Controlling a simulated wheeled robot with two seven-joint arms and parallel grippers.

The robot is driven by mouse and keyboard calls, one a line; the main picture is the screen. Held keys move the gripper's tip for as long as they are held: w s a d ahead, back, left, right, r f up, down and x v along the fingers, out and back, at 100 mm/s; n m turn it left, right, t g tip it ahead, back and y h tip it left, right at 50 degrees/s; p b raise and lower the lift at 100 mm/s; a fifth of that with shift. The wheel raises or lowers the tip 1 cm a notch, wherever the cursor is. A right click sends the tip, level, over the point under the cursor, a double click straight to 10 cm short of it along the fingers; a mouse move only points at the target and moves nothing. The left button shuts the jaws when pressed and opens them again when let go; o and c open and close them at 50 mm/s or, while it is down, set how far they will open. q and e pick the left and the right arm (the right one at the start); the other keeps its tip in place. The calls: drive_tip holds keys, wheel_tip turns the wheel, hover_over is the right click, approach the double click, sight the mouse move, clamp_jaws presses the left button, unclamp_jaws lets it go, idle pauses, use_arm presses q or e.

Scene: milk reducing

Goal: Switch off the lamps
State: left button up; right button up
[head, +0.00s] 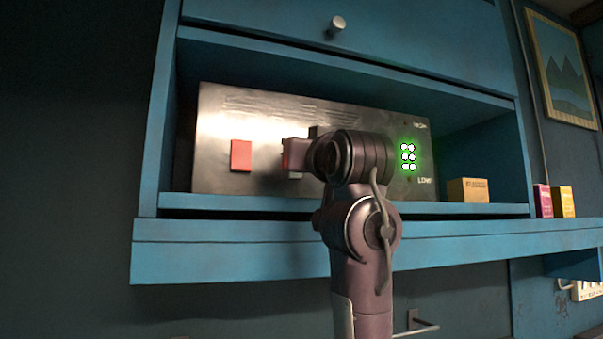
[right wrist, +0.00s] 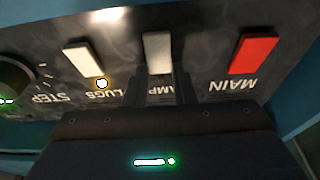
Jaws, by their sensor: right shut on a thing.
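The dark control panel (head: 215,125) stands in the blue shelf. In the right wrist view, which shows the labels upside down, the grey LAMPS switch (right wrist: 157,50) sits between a white PLUGS switch (right wrist: 82,56) and the red MAIN switch (right wrist: 254,54). My right gripper (right wrist: 160,90) has its two dark fingers close together at the LAMPS switch's near end, shut on it and partly covering its label. In the head view my right gripper (head: 290,155) is at the panel, right of the red MAIN switch (head: 241,155); my arm hides much of the panel's middle. My left gripper is not in view.
Green lights (head: 408,157) glow on the panel's right. A small tan box (head: 468,190) stands right of the panel. The shelf (head: 240,205) edge runs below.

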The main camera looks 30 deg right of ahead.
drive_tip(key=shift+f, duration=0.15)
drive_tip(key=o, duration=1)
drive_tip(key=shift+w, duration=0.1)
drive_tip(key=b+v, duration=0.4)
drive_tip(key=v, duration=0.3)
drive_tip(key=shift+s+f+b, duration=0.15)
drive_tip(key=shift+s+b, duration=0.15)
drive_tip(key=shift+s, duration=0.05)
